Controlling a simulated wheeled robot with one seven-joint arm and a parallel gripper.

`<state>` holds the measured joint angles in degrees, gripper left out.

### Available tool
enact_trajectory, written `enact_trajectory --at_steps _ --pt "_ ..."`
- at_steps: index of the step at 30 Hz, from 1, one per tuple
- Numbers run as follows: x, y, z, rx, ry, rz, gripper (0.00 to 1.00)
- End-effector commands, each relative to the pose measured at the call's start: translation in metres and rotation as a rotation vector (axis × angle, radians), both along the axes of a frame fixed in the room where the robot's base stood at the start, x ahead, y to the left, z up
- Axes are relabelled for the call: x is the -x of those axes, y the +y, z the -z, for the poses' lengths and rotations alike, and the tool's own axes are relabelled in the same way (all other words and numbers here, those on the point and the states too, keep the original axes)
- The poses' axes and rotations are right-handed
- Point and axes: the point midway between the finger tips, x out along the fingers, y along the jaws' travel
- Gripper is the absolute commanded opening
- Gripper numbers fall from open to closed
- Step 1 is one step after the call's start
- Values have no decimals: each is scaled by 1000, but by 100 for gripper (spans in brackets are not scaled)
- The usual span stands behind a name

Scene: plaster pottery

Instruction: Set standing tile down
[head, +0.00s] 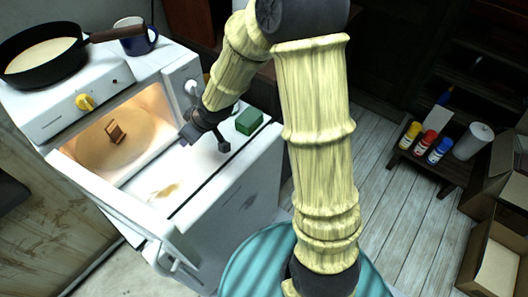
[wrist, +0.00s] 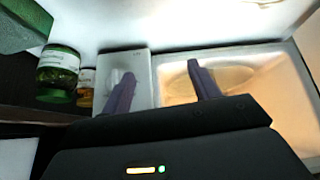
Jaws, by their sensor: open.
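A small brown tile (head: 115,132) stands upright inside the lit white oven (head: 65,118), on its round plate (head: 140,140). My gripper (head: 206,141) is open and empty, outside the oven, to the right of its opening and above the white surface in front. The tile is to its left, well apart from it. In the wrist view my two fingers (wrist: 162,88) are spread, and the lit chamber (wrist: 290,95) with its pale round plate shows behind the right finger. I cannot make out the tile in the wrist view.
A green block (head: 248,121) lies right of my gripper. A black pan (head: 40,55) and a blue mug (head: 138,40) stand on top of the oven. A green jar (wrist: 58,72) and an amber bottle (wrist: 86,88) show in the wrist view.

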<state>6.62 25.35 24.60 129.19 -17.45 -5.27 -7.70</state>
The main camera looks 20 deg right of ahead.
Motion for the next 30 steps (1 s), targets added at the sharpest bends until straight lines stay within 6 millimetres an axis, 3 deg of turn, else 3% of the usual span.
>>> enact_trajectory --at_steps 1,6,9,12,17,30 --pt "14 -22 -5 39 33 63 61" --pt "72 -94 -20 114 173 320 61" --pt "112 -126 -29 117 255 472 61" --pt "144 -143 -35 100 323 587 61" --pt "166 -151 -37 80 371 659 61" --pt "165 -151 -37 81 370 658 61"
